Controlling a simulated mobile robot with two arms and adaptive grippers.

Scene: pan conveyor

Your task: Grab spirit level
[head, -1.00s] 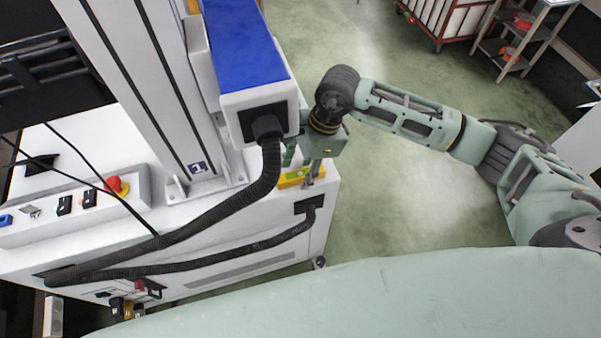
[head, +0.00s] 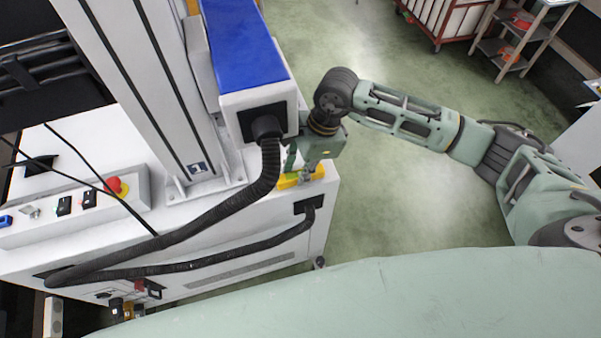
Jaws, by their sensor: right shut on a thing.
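The yellow spirit level (head: 317,172) lies on the white machine top near its right corner, below the end of the blue conveyor. Part of it is hidden behind my gripper and fingers. My right gripper (head: 299,172) comes down onto it from above and is shut on it. The level appears to be at the surface; I cannot tell whether it is lifted. My left gripper is not in view.
The blue conveyor end (head: 243,45) and a black corrugated hose (head: 268,185) are close to the left of my right gripper. A control box with a red button (head: 114,184) sits farther left. Open green floor (head: 400,200) lies to the right.

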